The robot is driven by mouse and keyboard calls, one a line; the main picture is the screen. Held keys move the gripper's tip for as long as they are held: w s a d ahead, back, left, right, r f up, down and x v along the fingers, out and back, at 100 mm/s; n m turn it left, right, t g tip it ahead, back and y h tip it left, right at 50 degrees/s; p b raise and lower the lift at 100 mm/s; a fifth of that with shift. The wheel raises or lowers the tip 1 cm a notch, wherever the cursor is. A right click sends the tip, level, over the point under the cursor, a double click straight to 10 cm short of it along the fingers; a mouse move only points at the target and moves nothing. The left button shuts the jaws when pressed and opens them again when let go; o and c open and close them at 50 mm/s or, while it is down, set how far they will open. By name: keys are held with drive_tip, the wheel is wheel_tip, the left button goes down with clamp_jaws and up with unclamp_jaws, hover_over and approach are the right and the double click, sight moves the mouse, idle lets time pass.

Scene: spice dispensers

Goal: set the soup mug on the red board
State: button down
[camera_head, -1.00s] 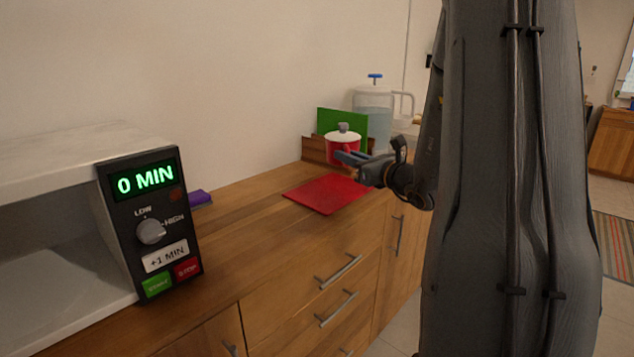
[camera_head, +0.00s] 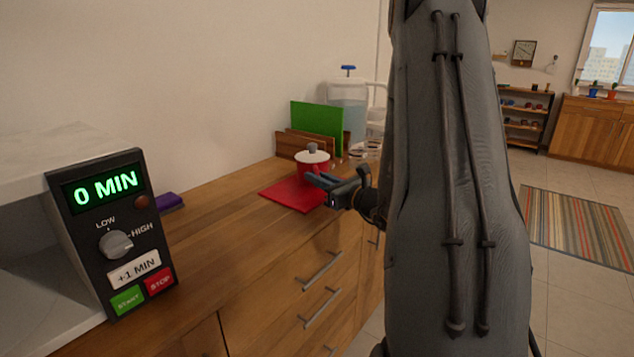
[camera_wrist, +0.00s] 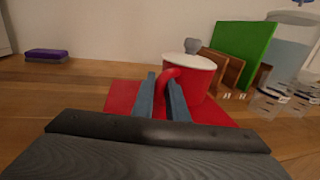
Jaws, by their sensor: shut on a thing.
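The soup mug (camera_head: 312,164) is red with a white lid and a grey knob. It is upright over the red board (camera_head: 285,193), near the board's back part; whether its base touches the board I cannot tell. My gripper (camera_head: 322,181) is shut on the mug's handle. In the wrist view the mug (camera_wrist: 197,78) stands just past the fingers, with its red handle (camera_wrist: 168,76) between the blue-grey fingertips (camera_wrist: 163,88). The red board (camera_wrist: 121,96) shows on both sides of the fingers there.
A green board (camera_head: 318,127) and wooden boards (camera_head: 290,146) stand behind the mug. A water pitcher (camera_head: 347,109) and glass items (camera_head: 366,151) are at the back right. A microwave (camera_head: 110,240) is at the left, with a purple sponge (camera_head: 168,202) beside it. The counter between is clear.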

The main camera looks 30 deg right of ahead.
drive_tip(key=shift+f, duration=0.45)
drive_tip(key=shift+f, duration=0.1)
drive_tip(key=c, duration=1.7)
unclamp_jaws()
drive_tip(key=shift+f, duration=0.1)
drive_tip(key=shift+c, duration=0.2)
drive_tip(key=shift+s, duration=0.3)
drive_tip(key=s+d, duration=0.1)
drive_tip(key=s, duration=1)
drive_tip(key=shift+s+d+b, duration=0.2)
drive_tip(key=shift+d+b, duration=0.1)
drive_tip(key=shift+d, duration=0.1)
